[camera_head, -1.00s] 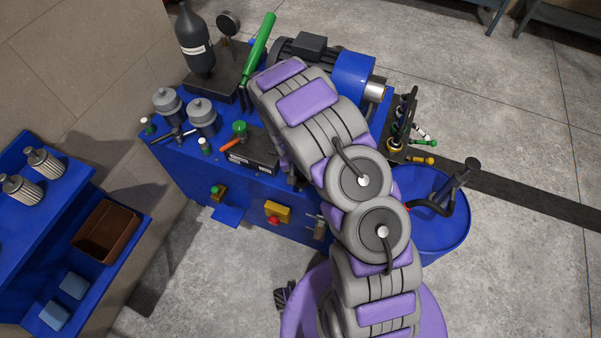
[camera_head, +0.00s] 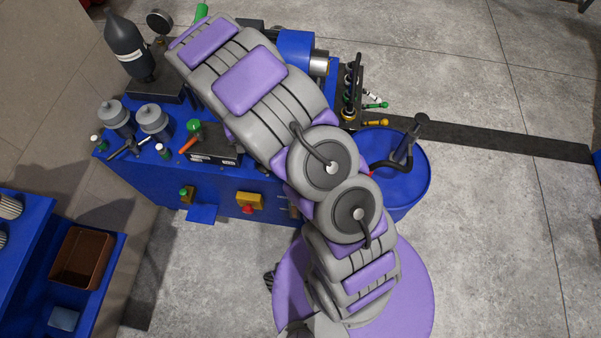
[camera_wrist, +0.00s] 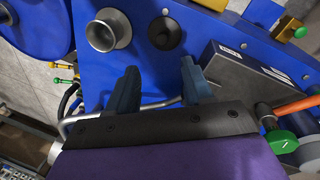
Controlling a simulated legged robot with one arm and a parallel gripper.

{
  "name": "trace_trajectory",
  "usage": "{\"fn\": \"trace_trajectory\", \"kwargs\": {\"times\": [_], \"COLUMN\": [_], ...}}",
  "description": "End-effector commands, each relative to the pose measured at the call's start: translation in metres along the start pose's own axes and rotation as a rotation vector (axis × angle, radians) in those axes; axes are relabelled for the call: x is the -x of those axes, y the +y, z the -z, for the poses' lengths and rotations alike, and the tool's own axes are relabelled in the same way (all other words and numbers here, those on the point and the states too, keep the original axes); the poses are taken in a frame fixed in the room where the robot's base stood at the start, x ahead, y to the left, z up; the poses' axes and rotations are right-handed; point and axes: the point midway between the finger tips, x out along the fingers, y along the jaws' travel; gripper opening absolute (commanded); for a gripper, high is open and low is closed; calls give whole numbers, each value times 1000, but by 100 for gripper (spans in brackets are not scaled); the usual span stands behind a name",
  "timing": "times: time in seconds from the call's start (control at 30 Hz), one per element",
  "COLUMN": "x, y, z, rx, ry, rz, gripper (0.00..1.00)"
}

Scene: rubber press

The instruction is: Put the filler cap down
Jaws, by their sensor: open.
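My gripper (camera_wrist: 158,68) is open in the wrist view, its two dark blue fingers apart with nothing between them. A dark round piece that looks like the filler cap (camera_wrist: 163,33) sits on the blue top (camera_wrist: 195,45) of the press unit, beyond the fingertips and apart from them. To its left is a flared metal neck (camera_wrist: 109,30) with an open, hollow mouth. In the head view my arm covers this part of the blue unit (camera_head: 150,185), so the cap, the neck and my gripper are hidden there.
A blue drum (camera_head: 405,190) stands right of the unit. Two grey canisters (camera_head: 153,120) and a dark bottle (camera_head: 126,45) stand at left.

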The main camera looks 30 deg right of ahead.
Motion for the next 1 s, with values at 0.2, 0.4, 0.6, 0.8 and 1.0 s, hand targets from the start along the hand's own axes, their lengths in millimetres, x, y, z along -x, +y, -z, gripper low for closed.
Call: {"fn": "trace_trajectory", "kwargs": {"times": [0.2,0.4,0.6,0.8,1.0], "x": [47,101,147,185,215], "y": [28,58,80,96,108], "z": [-19,-52,-95,-145,-200], "rx": [-17,-29,-29,-16,12], "ry": [-10,-30,-50,-72,-92], "rz": [-5,4,26,57,94], "gripper": [51,51,51,51,51]}}
